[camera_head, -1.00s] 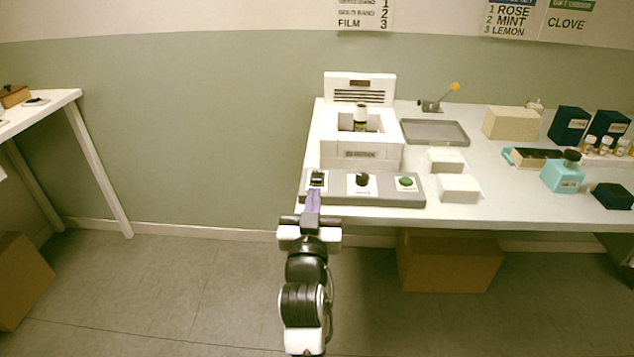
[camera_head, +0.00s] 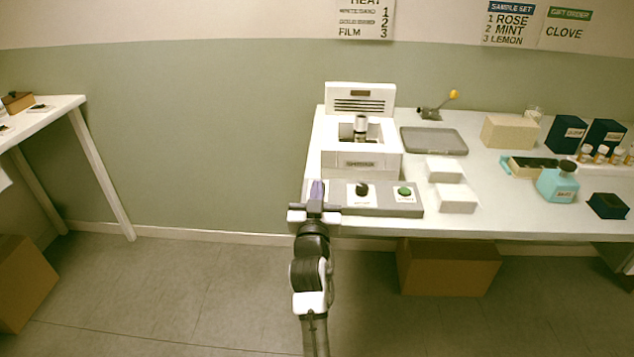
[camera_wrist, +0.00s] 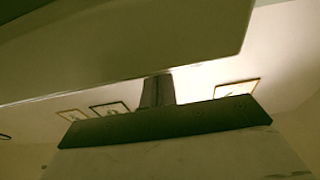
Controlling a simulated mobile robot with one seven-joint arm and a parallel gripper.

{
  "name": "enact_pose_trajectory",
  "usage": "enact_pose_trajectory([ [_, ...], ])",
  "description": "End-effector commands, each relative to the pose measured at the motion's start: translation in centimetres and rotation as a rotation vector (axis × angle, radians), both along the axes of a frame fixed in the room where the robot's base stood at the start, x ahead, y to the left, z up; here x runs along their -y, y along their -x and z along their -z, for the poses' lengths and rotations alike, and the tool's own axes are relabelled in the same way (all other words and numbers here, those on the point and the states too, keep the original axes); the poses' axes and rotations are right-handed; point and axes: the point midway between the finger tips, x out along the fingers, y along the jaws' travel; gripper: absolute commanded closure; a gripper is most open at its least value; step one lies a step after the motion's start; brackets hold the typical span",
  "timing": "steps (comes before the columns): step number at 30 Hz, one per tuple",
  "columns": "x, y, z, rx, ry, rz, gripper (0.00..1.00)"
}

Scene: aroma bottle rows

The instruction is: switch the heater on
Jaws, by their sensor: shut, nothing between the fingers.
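The heater (camera_head: 360,163) is a white box-shaped unit with a raised vented back, at the left end of the table. A grey control strip (camera_head: 385,211) lies along its front, with a black knob (camera_head: 362,189) in the middle and a green button (camera_head: 405,191) on the right. My gripper (camera_head: 317,186) is shut and empty, its tips over the left end of the strip. It hides the switch there, so its position and any contact cannot be told. In the wrist view the fingers (camera_wrist: 157,90) reach up to a large pale surface.
Two white blocks (camera_head: 455,198) and a grey tray (camera_head: 433,141) stand right of the heater. A cardboard box (camera_head: 448,266) sits under the table.

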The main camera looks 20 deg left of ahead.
Motion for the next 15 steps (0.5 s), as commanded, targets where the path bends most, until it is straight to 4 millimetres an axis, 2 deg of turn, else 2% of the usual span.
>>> enact_pose_trajectory([
  [15, 0.00, 0.07, 0.53, 0.008, -0.002, -0.001, 1.00],
])
